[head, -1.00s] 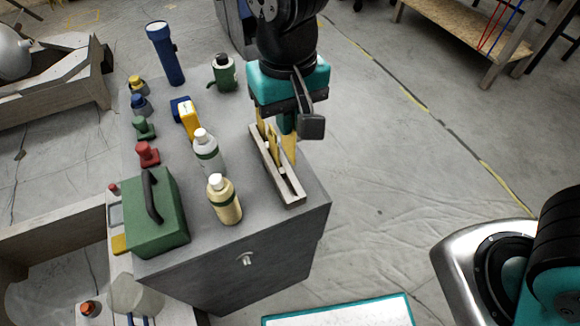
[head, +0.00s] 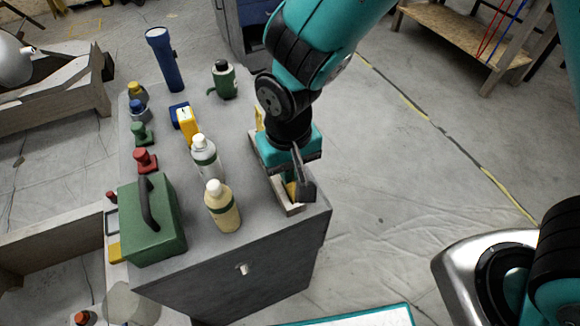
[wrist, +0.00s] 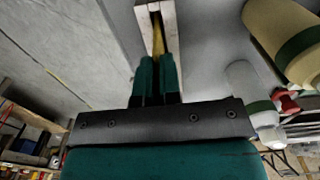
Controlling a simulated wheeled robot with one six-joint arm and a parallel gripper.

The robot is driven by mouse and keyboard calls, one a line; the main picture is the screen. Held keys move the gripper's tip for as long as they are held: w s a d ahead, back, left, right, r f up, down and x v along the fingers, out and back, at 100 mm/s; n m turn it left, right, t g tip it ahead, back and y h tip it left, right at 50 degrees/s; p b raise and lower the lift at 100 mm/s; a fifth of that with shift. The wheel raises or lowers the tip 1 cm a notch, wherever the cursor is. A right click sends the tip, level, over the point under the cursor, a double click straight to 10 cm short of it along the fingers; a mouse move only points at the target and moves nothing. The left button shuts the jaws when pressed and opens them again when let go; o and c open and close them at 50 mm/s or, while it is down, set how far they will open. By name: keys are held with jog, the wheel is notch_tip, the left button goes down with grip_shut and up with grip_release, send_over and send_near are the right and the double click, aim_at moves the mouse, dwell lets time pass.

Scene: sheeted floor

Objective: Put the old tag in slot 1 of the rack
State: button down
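The rack (head: 290,209) is a long, narrow pale wooden bar with a groove, lying along the right side of the grey cabinet top. My gripper (head: 289,181) is low over its front end. It seems shut on a yellow tag (head: 291,189), whose lower part shows at the rack. I cannot tell whether the tag is seated in a slot. In the wrist view, the fingers (wrist: 158,64) are close together, with yellow (wrist: 158,40) in line with the gap and the rack (wrist: 171,22) beyond. Another yellow tag (head: 259,117) stands at the rack's back end. My gripper hides the rack's middle.
A cream bottle (head: 222,207) and a white-capped grey bottle (head: 205,157) stand just left of the rack. The floor right of the cabinet is clear.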

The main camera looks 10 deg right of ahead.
jog(key=shift+f, duration=0.15)
jog(key=c, duration=1.3)
grip_release()
notch_tip(320, 180, up, 13)
jog(key=p, duration=0.1)
jog(key=shift+f, duration=0.2)
jog(key=s+d+r+n+y, duration=0.4)
jog(key=s+d+r, duration=0.4)
jog(key=s+d, duration=0.2)
jog(key=shift+s, duration=0.2)
